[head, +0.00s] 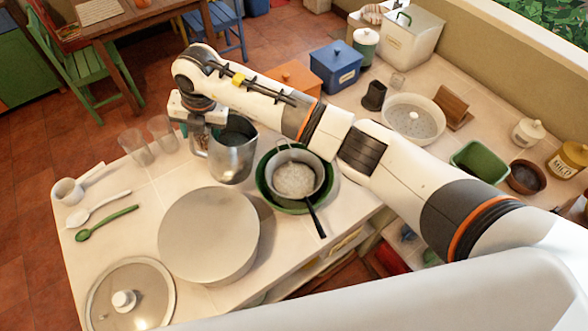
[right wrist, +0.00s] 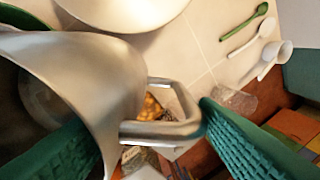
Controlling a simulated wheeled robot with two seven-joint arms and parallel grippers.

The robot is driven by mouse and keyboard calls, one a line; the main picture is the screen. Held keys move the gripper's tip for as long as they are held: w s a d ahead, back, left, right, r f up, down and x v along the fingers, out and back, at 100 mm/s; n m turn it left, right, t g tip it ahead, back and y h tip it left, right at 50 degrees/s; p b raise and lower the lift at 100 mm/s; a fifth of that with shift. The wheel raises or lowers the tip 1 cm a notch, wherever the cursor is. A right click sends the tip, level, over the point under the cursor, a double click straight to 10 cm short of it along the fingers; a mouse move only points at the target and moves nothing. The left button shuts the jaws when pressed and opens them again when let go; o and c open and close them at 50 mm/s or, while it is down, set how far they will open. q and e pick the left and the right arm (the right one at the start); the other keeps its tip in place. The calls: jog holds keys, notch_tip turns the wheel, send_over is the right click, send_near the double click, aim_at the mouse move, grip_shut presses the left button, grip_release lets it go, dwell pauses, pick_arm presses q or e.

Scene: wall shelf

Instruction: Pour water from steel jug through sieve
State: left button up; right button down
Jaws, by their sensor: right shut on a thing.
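The steel jug (head: 233,158) is just left of the sieve in the head view and looks near upright, its dark mouth open upward. My right gripper (head: 202,138) is shut on the jug's handle. The right wrist view shows the jug's wall (right wrist: 75,70) close up and its handle (right wrist: 165,130) between green finger pads. The sieve (head: 296,176), with pale contents and a black handle pointing toward the front, rests over a green bowl (head: 266,189). I cannot tell whether water is in the jug. My left gripper is not in view.
A large round pale lidded pot or drum (head: 208,232) stands in front of the jug. A glass lid (head: 130,296), green spoon (head: 105,222), white spoon (head: 97,207) and clear glasses (head: 136,146) lie left. A blue box (head: 336,68) and white bowl (head: 412,118) stand behind.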

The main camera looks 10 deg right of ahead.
jog(key=shift+w+a+r+g+h+b, duration=0.15)
jog(key=shift+a+r+h, duration=0.2)
jog(key=shift+r, duration=0.3)
jog(key=shift+w+a+r+g+h+b, duration=0.15)
jog(key=shift+a+r+h, duration=0.15)
jog(key=shift+r+h, duration=0.25)
jog(key=shift+a+r+h+b, duration=0.15)
jog(key=shift+a+r+h, duration=0.15)
jog(key=shift+r, duration=0.45)
jog(key=shift+f, duration=0.1)
dwell(1.5)
